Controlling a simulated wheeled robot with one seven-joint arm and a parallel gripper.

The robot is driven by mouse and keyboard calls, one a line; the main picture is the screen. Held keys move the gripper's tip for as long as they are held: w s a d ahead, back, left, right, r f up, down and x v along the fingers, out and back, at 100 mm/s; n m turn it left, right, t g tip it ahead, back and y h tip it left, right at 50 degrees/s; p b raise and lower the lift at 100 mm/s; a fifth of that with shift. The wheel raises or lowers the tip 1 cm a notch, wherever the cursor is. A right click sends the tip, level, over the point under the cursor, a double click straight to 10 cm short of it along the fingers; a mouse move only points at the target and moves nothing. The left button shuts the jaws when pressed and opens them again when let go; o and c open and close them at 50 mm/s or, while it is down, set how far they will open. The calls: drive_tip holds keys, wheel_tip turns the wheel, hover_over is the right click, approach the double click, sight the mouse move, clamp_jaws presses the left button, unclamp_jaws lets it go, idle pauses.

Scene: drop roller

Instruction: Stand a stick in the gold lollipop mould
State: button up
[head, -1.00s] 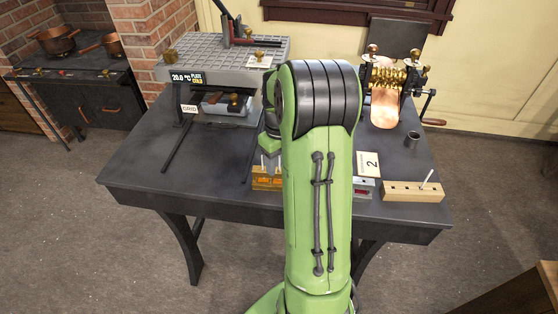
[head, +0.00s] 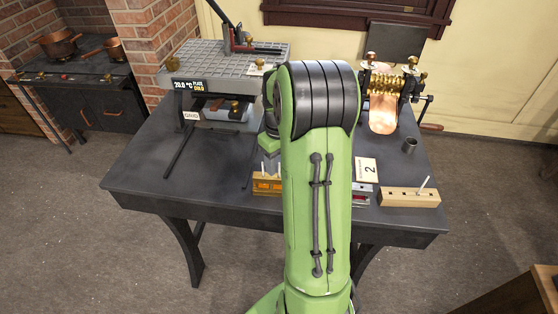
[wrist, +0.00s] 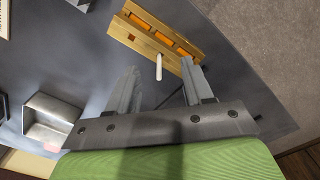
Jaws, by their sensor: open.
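The gold mould (head: 267,188) sits near the table's front edge, partly behind my arm. In the wrist view the gold mould (wrist: 123,30) shows a row of orange-filled cavities. A white stick (wrist: 159,68) has its far end at the mould's near side and points up between my fingers; the same stick (head: 263,168) looks upright over the mould in the head view. My gripper (wrist: 160,72) is open, with a finger on each side of the stick and gaps between. How deep the stick sits is hidden.
A wooden block (head: 409,197) with holes holds another white stick (head: 424,182) at the right. A card marked 2 (head: 366,170), a dark cup (head: 410,146) and a roller machine (head: 386,90) stand nearby. A grey plate machine (head: 225,70) is at the back left. The front left tabletop is clear.

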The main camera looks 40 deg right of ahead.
drive_tip(key=shift+r, duration=0.25)
drive_tip(key=shift+r, duration=0.15)
drive_tip(key=shift+r+p, duration=0.9)
drive_tip(key=shift+p, duration=0.15)
drive_tip(key=shift+r+p, duration=0.9)
drive_tip(key=shift+r, duration=0.1)
wheel_tip(320, 180, up, 5)
drive_tip(key=p, duration=0.4)
